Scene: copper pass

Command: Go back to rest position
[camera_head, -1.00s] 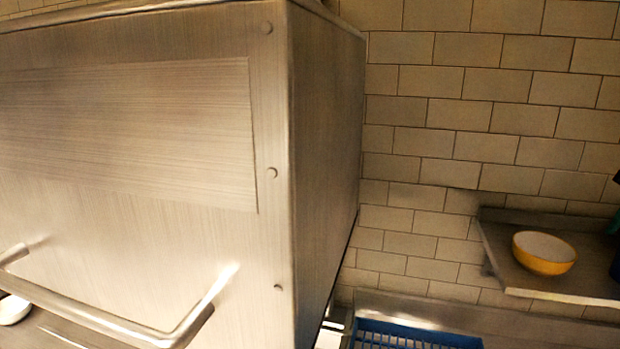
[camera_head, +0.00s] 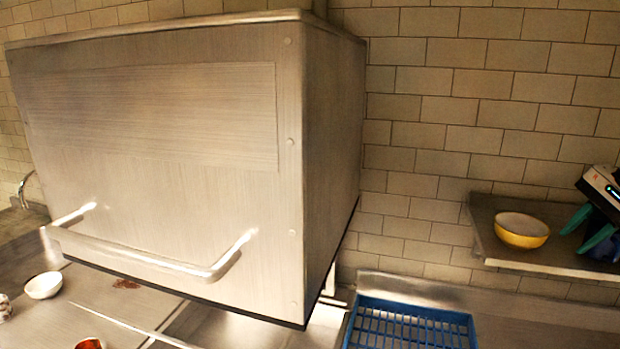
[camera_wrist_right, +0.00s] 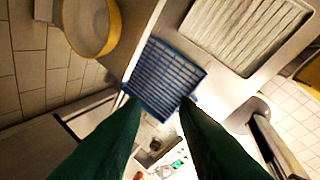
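My right gripper (camera_head: 573,241) is at the right edge of the head view, in front of the wall shelf. Its two teal fingers are apart. In the right wrist view its green fingers (camera_wrist_right: 158,103) are also spread, with nothing held between them. My left gripper is not in view. A yellow bowl with a pale inside (camera_head: 521,230) stands on the shelf, left of the right gripper and apart from it. It also shows in the right wrist view (camera_wrist_right: 112,42).
A large steel hood (camera_head: 170,190) with a bar handle (camera_head: 150,262) fills the left. A blue rack (camera_head: 362,302) sits at its lower right. The steel shelf (camera_head: 535,262) juts from the tiled wall. A white bowl (camera_head: 43,286) and a red bowl (camera_head: 89,344) are at lower left.

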